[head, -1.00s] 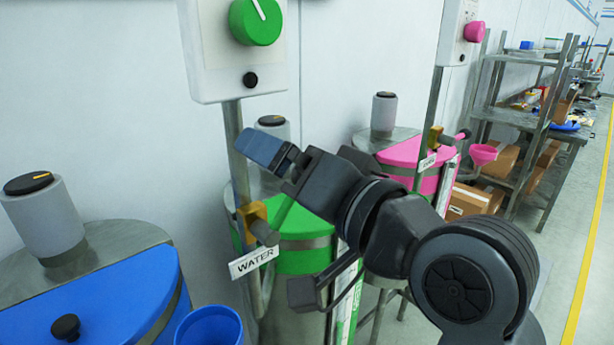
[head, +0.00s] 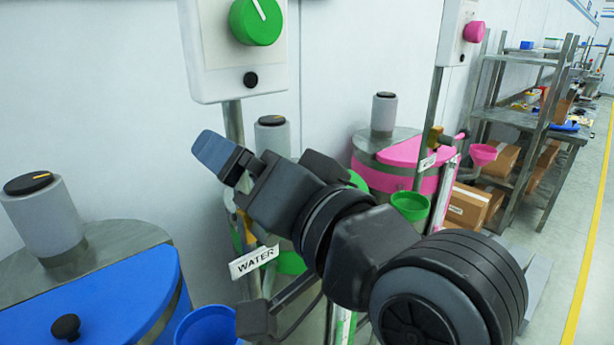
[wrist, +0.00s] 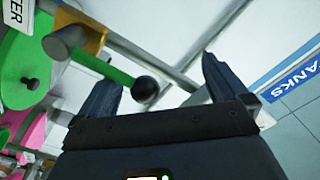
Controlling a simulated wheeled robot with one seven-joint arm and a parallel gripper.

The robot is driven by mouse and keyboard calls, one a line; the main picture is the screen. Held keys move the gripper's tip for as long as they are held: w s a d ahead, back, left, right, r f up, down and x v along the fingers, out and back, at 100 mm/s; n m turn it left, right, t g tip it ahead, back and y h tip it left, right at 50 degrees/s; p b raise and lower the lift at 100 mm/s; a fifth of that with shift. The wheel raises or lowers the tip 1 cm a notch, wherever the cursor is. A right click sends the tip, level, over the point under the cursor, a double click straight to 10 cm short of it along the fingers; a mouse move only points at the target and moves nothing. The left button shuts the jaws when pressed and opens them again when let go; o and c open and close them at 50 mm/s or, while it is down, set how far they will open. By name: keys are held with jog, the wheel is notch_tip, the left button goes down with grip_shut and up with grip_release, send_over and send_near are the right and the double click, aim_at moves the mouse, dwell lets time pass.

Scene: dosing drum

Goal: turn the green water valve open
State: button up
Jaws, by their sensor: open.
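The green valve lever (wrist: 112,72) ends in a black ball knob (wrist: 145,89) in the wrist view. It runs out from a brass valve body (wrist: 92,40) on a metal pipe. The ball lies between the two spread dark fingers of my gripper (wrist: 160,92), apparently nearer the left one. I cannot tell whether either finger touches it. In the head view my gripper (head: 220,162) is in front of the post beside the WATER label (head: 254,262). There my arm covers the lever and much of the green drum.
A white control box with a green dial (head: 256,20) hangs above my gripper. A blue-lidded drum (head: 120,290) and blue funnel (head: 208,326) are at left. A pink-lidded drum (head: 405,152) and green funnel (head: 410,206) are at right. The wall stands close behind.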

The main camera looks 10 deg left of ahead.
jog(key=shift+f, duration=0.1)
jog(key=shift+w+d+f+b, duration=0.3)
jog(key=shift+w+f+b, duration=0.05)
jog(key=shift+w+f, duration=0.05)
dwell(0.4)
jog(key=v, duration=0.9)
jog(key=shift+p, duration=0.3)
